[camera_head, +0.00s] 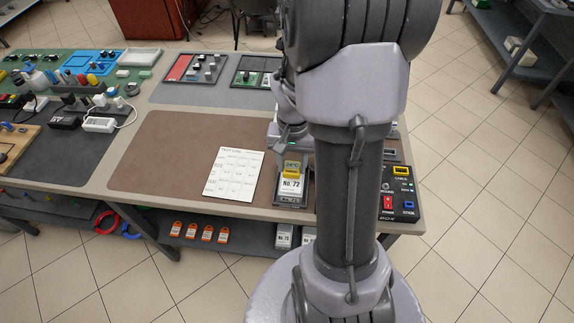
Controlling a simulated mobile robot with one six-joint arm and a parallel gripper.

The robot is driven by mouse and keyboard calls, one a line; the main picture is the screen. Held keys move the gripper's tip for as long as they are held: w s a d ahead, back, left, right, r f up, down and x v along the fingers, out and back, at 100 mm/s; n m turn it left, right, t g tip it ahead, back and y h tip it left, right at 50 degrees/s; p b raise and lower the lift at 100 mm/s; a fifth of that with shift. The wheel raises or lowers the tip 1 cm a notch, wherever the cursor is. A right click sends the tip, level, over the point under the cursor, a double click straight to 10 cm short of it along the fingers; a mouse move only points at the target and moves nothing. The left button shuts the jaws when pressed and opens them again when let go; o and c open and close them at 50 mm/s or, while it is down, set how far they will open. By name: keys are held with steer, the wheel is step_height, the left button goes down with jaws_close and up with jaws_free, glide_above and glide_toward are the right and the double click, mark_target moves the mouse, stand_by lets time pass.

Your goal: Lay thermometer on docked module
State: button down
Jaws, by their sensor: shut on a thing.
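A module labelled "No. 72" (291,187) sits in a grey dock (290,206) near the front edge of the workbench. The thermometer (292,164), with a small display that seems to read 24°C, is over the upper part of the module. My gripper (291,153) points down just above the module and is shut on the thermometer. The fingertips are small and partly hidden by my arm. I cannot tell whether the thermometer touches the module or is held just above it.
A paper test card (234,174) lies left of the dock on a brown mat (150,150). A black control box (400,193) stands at the right bench corner, beyond my arm. Blue trays (90,62) and small parts crowd the far left. Grey modules (283,236) are on the lower shelf.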

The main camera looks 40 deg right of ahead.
mark_target(292, 168)
step_height(292, 168, down, 4)
steer(key=shift+r+b, duration=0.15)
steer(key=shift+b, duration=0.9)
steer(key=shift+r, duration=0.15)
steer(key=c, duration=0.8)
jaws_free()
